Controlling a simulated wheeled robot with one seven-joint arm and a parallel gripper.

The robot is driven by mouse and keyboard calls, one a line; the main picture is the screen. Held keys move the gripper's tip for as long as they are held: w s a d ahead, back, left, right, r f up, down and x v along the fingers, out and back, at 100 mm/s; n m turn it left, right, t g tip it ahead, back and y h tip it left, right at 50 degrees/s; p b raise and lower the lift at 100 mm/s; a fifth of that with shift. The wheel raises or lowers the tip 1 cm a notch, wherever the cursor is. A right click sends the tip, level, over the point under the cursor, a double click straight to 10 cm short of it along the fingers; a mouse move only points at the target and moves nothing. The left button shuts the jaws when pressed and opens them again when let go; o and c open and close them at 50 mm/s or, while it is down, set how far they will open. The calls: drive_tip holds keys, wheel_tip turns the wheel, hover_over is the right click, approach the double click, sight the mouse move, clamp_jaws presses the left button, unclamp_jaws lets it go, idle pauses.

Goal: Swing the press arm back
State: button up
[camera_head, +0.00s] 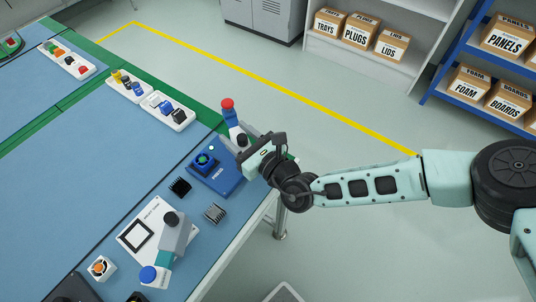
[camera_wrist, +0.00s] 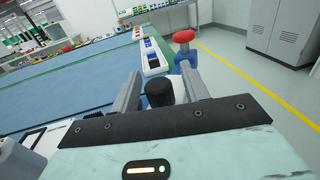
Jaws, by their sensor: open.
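The press arm (camera_head: 234,132) stands at the back right corner of a blue fixture plate (camera_head: 214,176). It has a light body, a blue section, a red knob (camera_head: 227,103) and a black knob. The red knob (camera_wrist: 184,36) shows beyond the right finger.
A second device, a white plate (camera_head: 131,237) with a grey arm (camera_head: 174,238) and blue knob (camera_head: 148,274), lies front left. Black (camera_head: 180,187) and grey (camera_head: 215,213) finned blocks lie near the fixture. White trays (camera_head: 177,123) line the back edge. The floor beyond is clear.

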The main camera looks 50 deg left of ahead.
drive_tip(key=d+b, duration=0.1)
drive_tip(key=d, duration=1.6)
drive_tip(key=shift+w+d, duration=0.2)
drive_tip(key=s+d+r+n+g+h, duration=0.8)
drive_tip(key=d+r+n+g, duration=0.4)
drive_tip(key=n, duration=0.5)
drive_tip(key=w+d+r+n+t+h, duration=0.2)
drive_tip(key=d+t+h, duration=0.1)
drive_tip(key=d, duration=0.4)
drive_tip(key=w+d+r+n+t+h, duration=0.2)
drive_tip(key=w+d+n+t+h, duration=0.1)
drive_tip(key=d+t, duration=0.2)
drive_tip(key=w+d+r+n+t+h, duration=0.3)
drive_tip(key=d+t, duration=0.1)
drive_tip(key=d, duration=0.4)
drive_tip(key=shift+d, duration=0.4)
drive_tip(key=shift+w, duration=0.1)
drive_tip(key=shift+c, duration=0.9)
drive_tip(key=shift+a+n, duration=0.1)
drive_tip(key=shift+n, duration=0.2)
